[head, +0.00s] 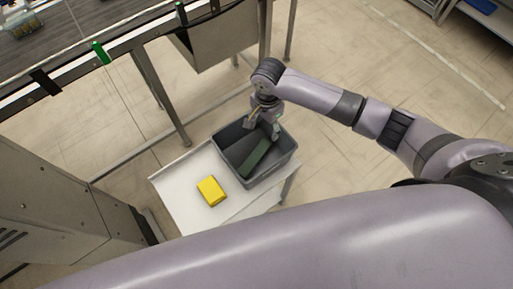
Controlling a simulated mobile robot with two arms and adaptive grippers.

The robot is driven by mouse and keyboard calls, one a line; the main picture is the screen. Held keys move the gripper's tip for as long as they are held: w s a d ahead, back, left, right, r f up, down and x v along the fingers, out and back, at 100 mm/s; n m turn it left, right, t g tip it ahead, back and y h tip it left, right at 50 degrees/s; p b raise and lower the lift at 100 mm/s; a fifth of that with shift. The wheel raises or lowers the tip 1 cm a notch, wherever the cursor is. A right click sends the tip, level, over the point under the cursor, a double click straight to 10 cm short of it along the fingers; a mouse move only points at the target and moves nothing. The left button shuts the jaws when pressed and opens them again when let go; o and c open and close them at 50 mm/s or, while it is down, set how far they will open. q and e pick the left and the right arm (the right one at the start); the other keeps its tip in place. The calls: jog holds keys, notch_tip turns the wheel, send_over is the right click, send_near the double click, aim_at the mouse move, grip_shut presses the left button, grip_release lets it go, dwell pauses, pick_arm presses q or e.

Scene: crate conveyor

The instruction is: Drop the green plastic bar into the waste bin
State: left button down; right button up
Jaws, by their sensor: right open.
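A grey open bin (284,165) stands on a small white table. A dark green bar (257,157) lies inside it, slanting along the bin's right part. My right gripper (263,128) is open, with its fingers over the back of the bin. The bar lies just in front of the fingers, and nothing shows held between them. I cannot tell whether a finger touches the bar. My left gripper is not in view.
A yellow block (211,191) lies on the white table (178,183), left of the bin. A conveyor frame (120,49) with metal legs runs across the upper left. A metal cabinet (62,205) stands at the left. Open floor lies to the upper right.

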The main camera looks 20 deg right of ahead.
notch_tip(320, 180, up, 8)
dwell(0.6)
jog(key=s+a+f+n+t+y, duration=0.25)
jog(key=s+a+n, duration=0.35)
jog(key=s+n, duration=0.35)
jog(key=s+d+n+t+h, duration=0.15)
jog(key=s+d+n, duration=0.35)
jog(key=s+d, duration=0.6)
notch_tip(320, 180, down, 26)
jog(key=s+g, duration=0.1)
jog(key=g, duration=0.1)
jog(key=s+d+f+g+h, duration=0.1)
jog(key=s+d+f, duration=0.2)
jog(key=s+f, duration=1.3)
jog(key=shift+s+f+n, duration=0.35)
jog(key=shift+s+f, duration=0.05)
jog(key=shift+s, duration=0.15)
